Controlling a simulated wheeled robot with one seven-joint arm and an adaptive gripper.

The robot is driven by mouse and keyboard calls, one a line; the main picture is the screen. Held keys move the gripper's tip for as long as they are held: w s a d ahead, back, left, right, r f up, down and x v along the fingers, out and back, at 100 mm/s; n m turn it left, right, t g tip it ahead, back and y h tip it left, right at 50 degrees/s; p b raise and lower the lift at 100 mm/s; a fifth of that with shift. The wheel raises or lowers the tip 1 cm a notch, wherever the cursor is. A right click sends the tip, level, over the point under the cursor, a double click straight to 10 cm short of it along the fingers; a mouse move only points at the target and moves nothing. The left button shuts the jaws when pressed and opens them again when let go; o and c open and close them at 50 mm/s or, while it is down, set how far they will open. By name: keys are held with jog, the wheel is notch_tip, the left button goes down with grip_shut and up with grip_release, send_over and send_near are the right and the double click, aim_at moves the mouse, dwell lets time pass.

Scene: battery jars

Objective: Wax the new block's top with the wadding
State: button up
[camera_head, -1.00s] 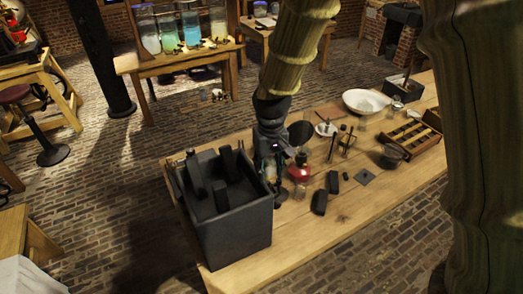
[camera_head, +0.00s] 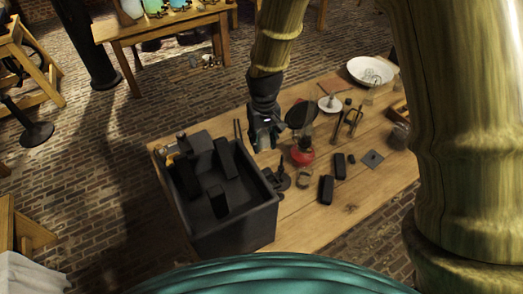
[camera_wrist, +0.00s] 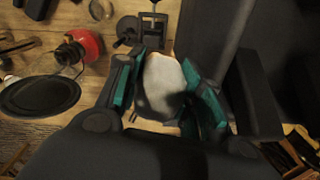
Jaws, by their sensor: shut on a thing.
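My gripper (camera_head: 264,146) is above the table, just beyond the right back side of a large dark box. In the wrist view my gripper (camera_wrist: 163,88) is shut on a pale wad of wadding (camera_wrist: 162,76), with teal-lined fingers on both sides of it. Dark blocks stand in the box, one near its front (camera_head: 217,203) and one at the back (camera_head: 225,157). Two black blocks, a larger one (camera_head: 326,190) and a smaller one (camera_head: 339,166), lie on the table to the right. I cannot tell which block is the new one.
The dark box (camera_head: 240,220) has high walls. A red lamp (camera_head: 302,155) stands right of my gripper, with a dark disc (camera_head: 301,114) behind it. A dark clamp-like stand (camera_head: 278,180) is close to the box. A white bowl (camera_head: 370,71) stands at the table's far right.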

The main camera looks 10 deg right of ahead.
notch_tip(320, 180, down, 15)
jog(key=b, duration=0.6)
jog(key=shift+a, duration=0.1)
jog(key=shift+w+d+r, duration=0.1)
jog(key=shift+w+d, duration=0.1)
jog(key=shift+d, duration=0.1)
jog(key=r, duration=0.1)
jog(key=r+p, duration=0.2)
jog(key=r, duration=0.1)
jog(key=shift+s+a, duration=0.15)
jog(key=shift+a, duration=0.1)
notch_tip(320, 180, up, 4)
jog(key=p, duration=0.3)
jog(key=shift+f, duration=0.1)
dwell(0.5)
